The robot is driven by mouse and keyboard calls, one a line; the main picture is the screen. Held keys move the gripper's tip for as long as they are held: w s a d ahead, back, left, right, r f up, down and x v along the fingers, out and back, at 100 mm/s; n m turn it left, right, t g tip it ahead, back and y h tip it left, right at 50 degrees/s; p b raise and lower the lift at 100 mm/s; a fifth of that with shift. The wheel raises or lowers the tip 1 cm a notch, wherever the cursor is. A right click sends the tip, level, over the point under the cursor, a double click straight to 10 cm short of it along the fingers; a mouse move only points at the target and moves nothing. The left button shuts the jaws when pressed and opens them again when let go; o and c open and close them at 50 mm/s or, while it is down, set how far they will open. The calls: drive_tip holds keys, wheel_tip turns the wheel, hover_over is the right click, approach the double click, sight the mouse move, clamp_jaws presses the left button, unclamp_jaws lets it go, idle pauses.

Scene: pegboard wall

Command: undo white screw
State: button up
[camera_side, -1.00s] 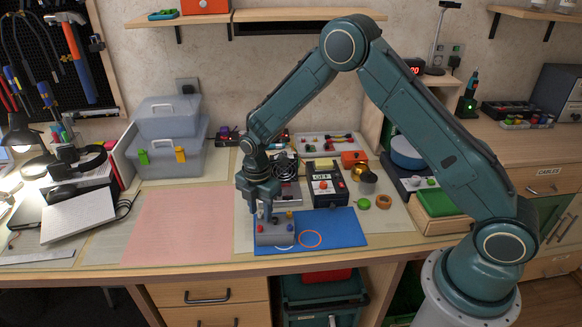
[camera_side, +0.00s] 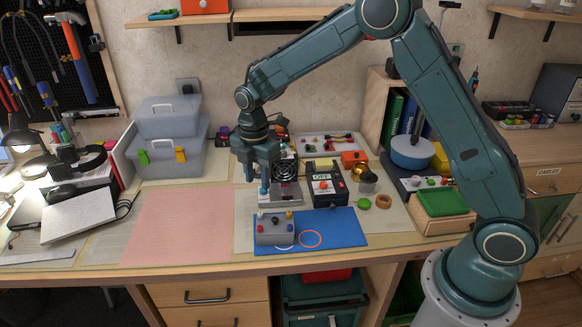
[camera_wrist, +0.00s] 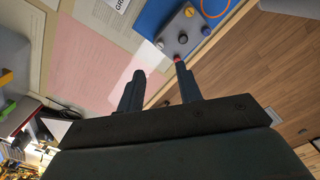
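A grey box (camera_side: 274,236) with several small coloured screws or knobs on top sits at the left of the blue mat. A red knob (camera_side: 274,220), a yellow one (camera_side: 289,214) and a blue one are visible. A pale knob (camera_wrist: 160,45) shows on the box in the wrist view; I cannot tell surely whether it is the white screw. My gripper (camera_side: 257,183) points down above and behind the box, clear of it. Its fingers (camera_wrist: 158,70) are apart, and I see nothing held between them.
A white ring and an orange ring (camera_side: 311,239) lie on the blue mat (camera_side: 345,226). Behind it stand a fan unit (camera_side: 286,172) and a black meter (camera_side: 327,186). The pink mat (camera_side: 180,225) at the left is bare.

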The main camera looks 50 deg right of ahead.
drive_tip(key=shift+r, duration=1.55)
drive_tip(key=s+d+r+m+t, duration=0.25)
drive_tip(key=s+r+m, duration=0.65)
drive_tip(key=s+r, duration=0.55)
drive_tip(key=s+d+r+m+t, duration=0.1)
drive_tip(key=s+m+t, duration=0.2)
drive_tip(key=s+m, duration=0.7)
drive_tip(key=s, duration=0.7)
drive_tip(key=shift+d+r, duration=0.2)
drive_tip(key=shift+r, duration=0.1)
